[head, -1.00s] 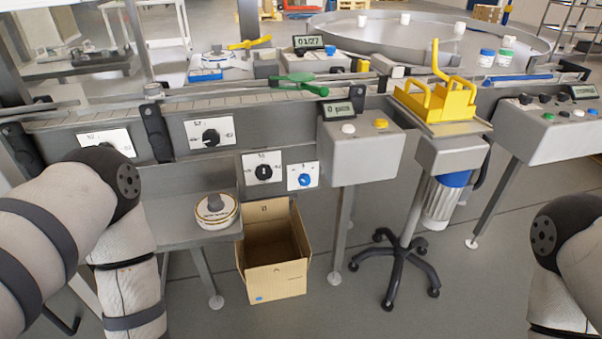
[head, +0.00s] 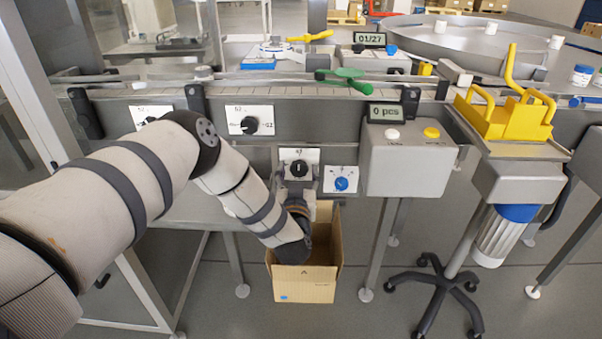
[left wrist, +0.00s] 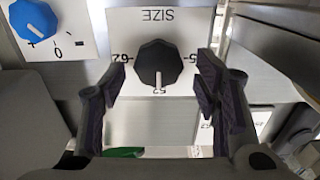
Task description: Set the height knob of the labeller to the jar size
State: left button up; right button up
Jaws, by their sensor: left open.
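A black knob (head: 300,168) on a white plate sits on the front of the grey machine. In the left wrist view this black knob (left wrist: 159,65) has a pale pointer mark aimed down the picture, on a plate marked SIZE, upside down there, with numbers around it. My left gripper (head: 299,181) is in front of this plate; its dark finger pads (left wrist: 162,78) stand open on either side of the knob, with gaps showing. I cannot tell how deep the fingers reach around it. My right gripper is out of view.
A blue knob (head: 341,184) is close beside the plate, also in the left wrist view (left wrist: 33,20). Another black knob (head: 249,125) is up to the left. A grey control box (head: 405,168) is to the right, and an open cardboard box (head: 304,284) stands below.

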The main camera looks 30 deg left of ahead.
pick_arm(q)
jog(key=shift+w+a, duration=0.25)
jog(key=shift+w, duration=0.25)
jog(key=c, duration=1.1)
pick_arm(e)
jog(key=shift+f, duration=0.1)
pick_arm(q)
jog(key=n, duration=0.4)
jog(key=shift+s+n, duration=0.1)
jog(key=shift+n, duration=0.2)
jog(key=n, duration=0.4)
jog(key=shift+a+f+n, duration=0.1)
jog(key=shift+f+n, duration=0.05)
jog(key=shift+n, duration=0.15)
jog(key=n, duration=0.4)
jog(key=shift+f+n, duration=0.1)
jog(key=shift+n, duration=0.2)
jog(key=shift+n+b, duration=0.5)
jog(key=shift+n, duration=1.5)
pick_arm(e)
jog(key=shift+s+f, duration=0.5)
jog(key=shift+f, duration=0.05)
